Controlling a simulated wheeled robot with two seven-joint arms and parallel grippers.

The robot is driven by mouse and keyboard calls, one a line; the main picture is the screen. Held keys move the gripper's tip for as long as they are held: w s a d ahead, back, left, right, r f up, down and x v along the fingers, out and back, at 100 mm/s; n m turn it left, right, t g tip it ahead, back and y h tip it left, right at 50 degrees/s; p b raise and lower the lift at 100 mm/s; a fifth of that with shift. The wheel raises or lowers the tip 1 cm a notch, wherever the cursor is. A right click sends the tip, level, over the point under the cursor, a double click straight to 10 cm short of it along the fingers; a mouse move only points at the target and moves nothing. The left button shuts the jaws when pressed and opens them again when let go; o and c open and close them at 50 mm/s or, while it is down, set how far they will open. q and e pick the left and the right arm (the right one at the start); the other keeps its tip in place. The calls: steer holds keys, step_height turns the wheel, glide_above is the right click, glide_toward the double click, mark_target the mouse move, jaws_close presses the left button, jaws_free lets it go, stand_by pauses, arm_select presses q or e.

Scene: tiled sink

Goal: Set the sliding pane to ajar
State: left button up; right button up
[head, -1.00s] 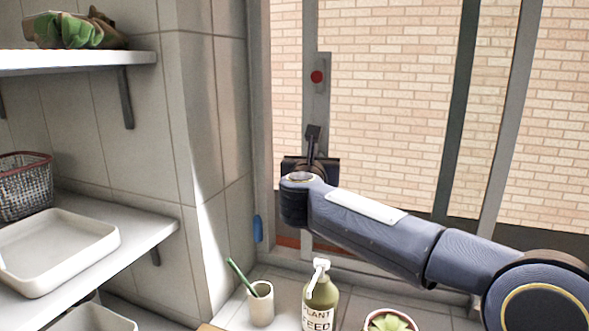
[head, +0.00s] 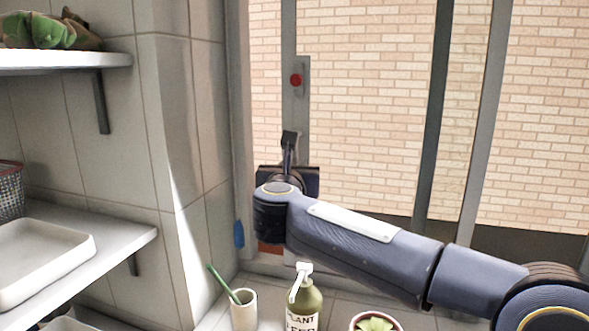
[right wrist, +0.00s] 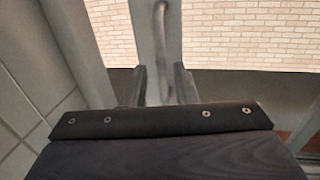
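The sliding pane (head: 375,120) is a tall glass panel with a grey upright stile (head: 289,30) at its left edge; brick shows through it. A grey bar handle (right wrist: 161,30) on the stile shows in the right wrist view. My right gripper (head: 289,140) is at the stile, below a plate with a red dot (head: 296,80). In the right wrist view my right gripper (right wrist: 162,88) has one finger on each side of the handle's lower part, with gaps showing, so it looks open around the handle. Whether a finger touches it is unclear. My left gripper is out of view.
Below my right arm stand a plant feed bottle (head: 308,304), a white cup (head: 244,312) with a green stick, and a potted succulent (head: 376,323). Shelves with a white tray (head: 40,262) and a basket (head: 10,190) are at left. A tiled wall corner (head: 180,120) is beside the window.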

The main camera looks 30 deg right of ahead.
steer(key=v, duration=0.4)
steer(key=shift+b, duration=0.4)
